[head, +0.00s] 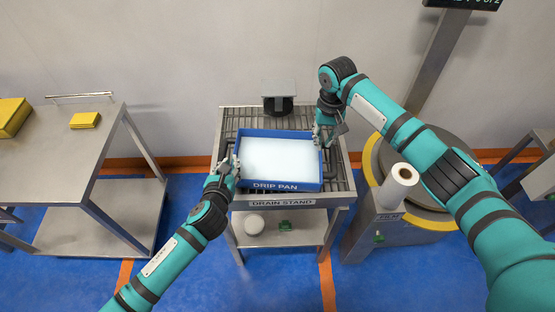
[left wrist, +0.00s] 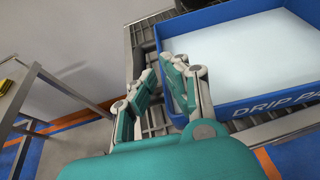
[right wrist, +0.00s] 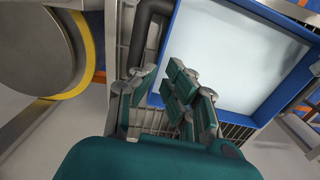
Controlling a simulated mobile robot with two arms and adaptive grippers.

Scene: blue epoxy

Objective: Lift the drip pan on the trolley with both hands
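The blue drip pan (head: 285,184), labelled DRIP PAN, sits level on the grated top of a metal stand (head: 283,202) labelled DRAIN STAND. Its inside is a flat pale white surface. My left gripper (head: 236,165) is at the pan's left wall; in the left wrist view (left wrist: 160,65) its fingers are apart, one overlapping the wall (left wrist: 248,107). My right gripper (head: 318,138) is at the right wall; in the right wrist view (right wrist: 162,75) its fingers are apart, one outside the wall and one over it. I cannot tell whether the fingers touch the pan.
A grey device (head: 279,90) stands behind the pan. The stand's lower shelf (head: 300,228) holds a pale round object and a small green one. A steel table (head: 50,150) with yellow items is on the left.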

